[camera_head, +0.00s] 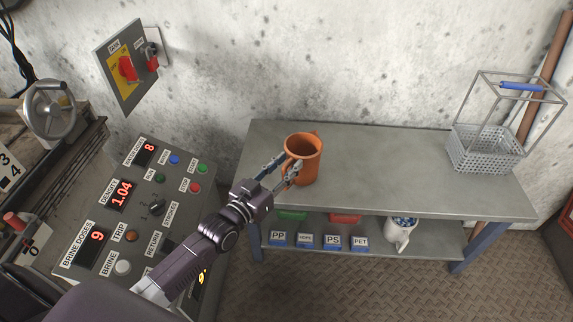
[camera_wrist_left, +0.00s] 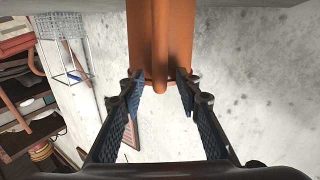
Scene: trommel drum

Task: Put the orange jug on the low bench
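The orange jug (camera_head: 303,160) stands upright on the grey top of the low bench (camera_head: 400,180), near its left end. My left gripper (camera_head: 280,172) reaches in from the left at the jug's near side. In the left wrist view, which is upside down, the jug (camera_wrist_left: 140,35) is straight ahead and its handle (camera_wrist_left: 160,55) lies between the two fingertips. The fingers are spread, with a gap visible on each side of the handle, so the gripper looks open around it. My right gripper is in neither view.
A wire basket (camera_head: 487,150) with a blue grip stands at the bench's right end. The bench top between jug and basket is clear. A control panel (camera_head: 130,205) is at left.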

